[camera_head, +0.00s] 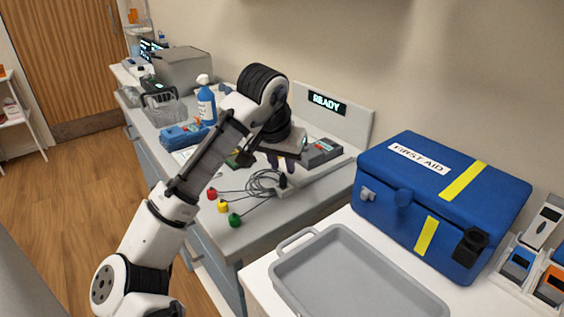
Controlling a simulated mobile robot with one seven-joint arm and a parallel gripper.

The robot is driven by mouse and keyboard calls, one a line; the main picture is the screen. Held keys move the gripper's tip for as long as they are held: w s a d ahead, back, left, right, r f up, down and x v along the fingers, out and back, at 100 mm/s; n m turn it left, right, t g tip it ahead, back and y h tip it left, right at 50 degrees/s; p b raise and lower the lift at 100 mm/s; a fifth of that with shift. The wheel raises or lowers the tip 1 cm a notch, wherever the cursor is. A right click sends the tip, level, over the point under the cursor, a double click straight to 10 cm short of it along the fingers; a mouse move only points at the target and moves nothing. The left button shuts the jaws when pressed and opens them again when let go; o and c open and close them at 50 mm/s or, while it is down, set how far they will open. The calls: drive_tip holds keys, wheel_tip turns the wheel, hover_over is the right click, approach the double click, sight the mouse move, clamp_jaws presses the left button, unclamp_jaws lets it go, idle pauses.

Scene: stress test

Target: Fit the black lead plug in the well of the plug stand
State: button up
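A black piece that looks like the black lead plug (283,181) stands upright at a small light grey block, likely the plug stand (282,193), on the grey counter. The picture is too small to tell whether the plug is seated in the well or only beside it. My gripper (281,164) points down just above the plug, its two dark fingers apart with a gap between them. I see nothing held between them. Thin dark leads (258,184) lie coiled left of the stand, with red (211,193), yellow (222,206) and green (234,219) ends.
A grey device (321,152) sits behind my gripper. An empty grey tray (286,262) and a blue first aid box (440,205) are at the right. A blue bottle (206,105) and wire basket (165,111) stand at the left. The counter's front corner is clear.

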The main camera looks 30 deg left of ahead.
drive_tip(key=shift+r, duration=0.4)
drive_tip(key=o, duration=0.6)
drive_tip(key=shift+r+p, duration=1.5)
drive_tip(key=shift+p, duration=0.25)
